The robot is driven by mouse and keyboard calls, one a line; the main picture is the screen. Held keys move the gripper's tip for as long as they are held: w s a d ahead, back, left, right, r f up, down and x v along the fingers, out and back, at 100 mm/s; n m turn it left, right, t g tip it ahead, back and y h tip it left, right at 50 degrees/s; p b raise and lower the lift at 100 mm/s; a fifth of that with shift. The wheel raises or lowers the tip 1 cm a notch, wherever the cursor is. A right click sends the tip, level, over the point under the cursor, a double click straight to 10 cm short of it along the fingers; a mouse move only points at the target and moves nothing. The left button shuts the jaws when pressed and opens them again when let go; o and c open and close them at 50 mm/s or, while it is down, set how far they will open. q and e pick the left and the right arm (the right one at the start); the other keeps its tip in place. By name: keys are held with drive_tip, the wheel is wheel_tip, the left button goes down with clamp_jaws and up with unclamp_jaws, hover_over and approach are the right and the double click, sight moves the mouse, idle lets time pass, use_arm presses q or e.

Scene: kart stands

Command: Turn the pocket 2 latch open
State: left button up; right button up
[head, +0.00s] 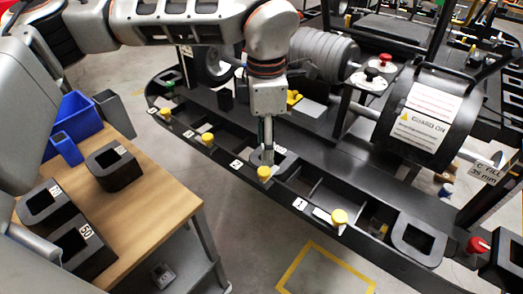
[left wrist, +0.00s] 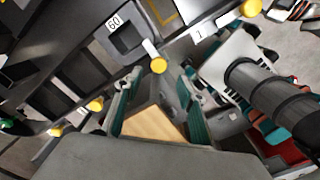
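The pocket 2 latch has a yellow knob (head: 264,173) on the front rail of the black stand, just right of the "2" label (head: 236,163). It also shows in the wrist view as a yellow knob (left wrist: 158,65) on a short pale lever at the edge of the block marked 60 (left wrist: 125,38). My left gripper (head: 268,150) points down just above and behind this knob and partly hides the block. In the wrist view its teal-padded fingers (left wrist: 158,98) are spread, with the knob in line with the gap. I cannot tell any contact. My right gripper is not in view.
Other yellow knobs sit along the rail, at pocket 1 (head: 339,216) and pocket 3 (head: 207,138). A black drum (head: 428,112) stands behind on the right. A wooden table (head: 150,205) with black blocks and blue bins (head: 75,116) is at left. Open floor separates table and stand.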

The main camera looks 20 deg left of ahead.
sight(264, 170)
use_arm(q)
drive_tip(key=shift+w+a+f, duration=0.15)
drive_tip(key=shift+w+a, duration=0.05)
drive_tip(key=f, duration=0.5)
drive_tip(key=shift+s+d+f, duration=0.1)
drive_tip(key=shift+s+f, duration=0.1)
drive_tip(key=shift+f, duration=1)
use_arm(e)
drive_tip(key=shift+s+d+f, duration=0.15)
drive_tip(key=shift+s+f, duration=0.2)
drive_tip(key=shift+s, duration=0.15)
use_arm(q)
drive_tip(key=shift+c, duration=0.5)
drive_tip(key=c, duration=1)
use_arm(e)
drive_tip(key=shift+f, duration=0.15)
